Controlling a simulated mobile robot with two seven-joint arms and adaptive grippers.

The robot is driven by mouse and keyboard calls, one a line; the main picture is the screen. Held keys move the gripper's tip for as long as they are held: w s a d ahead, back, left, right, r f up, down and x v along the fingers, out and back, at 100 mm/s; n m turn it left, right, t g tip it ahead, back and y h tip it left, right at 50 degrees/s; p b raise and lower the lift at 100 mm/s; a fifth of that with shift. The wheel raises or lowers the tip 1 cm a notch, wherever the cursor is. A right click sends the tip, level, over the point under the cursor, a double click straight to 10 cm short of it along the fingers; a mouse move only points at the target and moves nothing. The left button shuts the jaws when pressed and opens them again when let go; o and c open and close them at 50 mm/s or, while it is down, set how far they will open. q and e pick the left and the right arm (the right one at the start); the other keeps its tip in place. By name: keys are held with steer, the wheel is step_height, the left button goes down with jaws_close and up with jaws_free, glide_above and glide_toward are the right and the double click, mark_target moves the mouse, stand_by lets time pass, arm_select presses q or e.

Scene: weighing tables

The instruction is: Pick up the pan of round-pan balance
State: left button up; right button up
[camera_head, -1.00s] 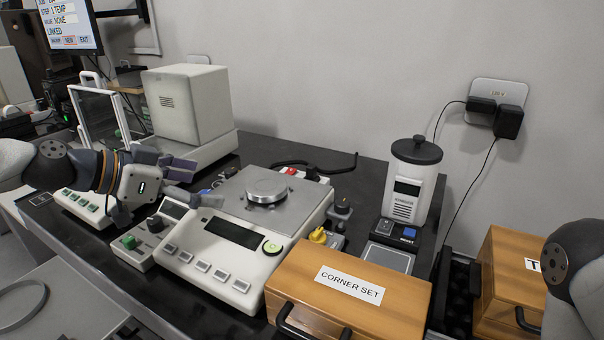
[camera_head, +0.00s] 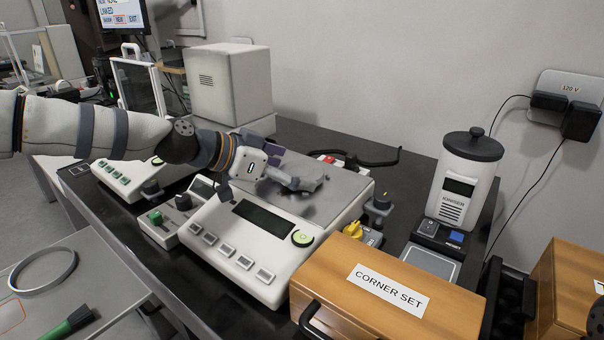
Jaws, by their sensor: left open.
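The balance (camera_head: 212,244) in the middle of the table has a dark display, a row of keys and a square grey top plate (camera_head: 345,190). Whether the fingers touch the pan cannot be told.
A wooden CORNER SET box (camera_head: 330,275) stands close at the front right. A yellow knob (camera_head: 353,230) and a black-lidded white device (camera_head: 465,185) are on the right. A white boxy instrument (camera_head: 228,85) stands behind. A metal ring (camera_head: 43,288) lies lower left.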

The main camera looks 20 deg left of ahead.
arm_select(q)
steer(key=c, duration=1.4)
steer(key=shift+o, duration=0.2)
steer(key=shift+r, duration=0.1)
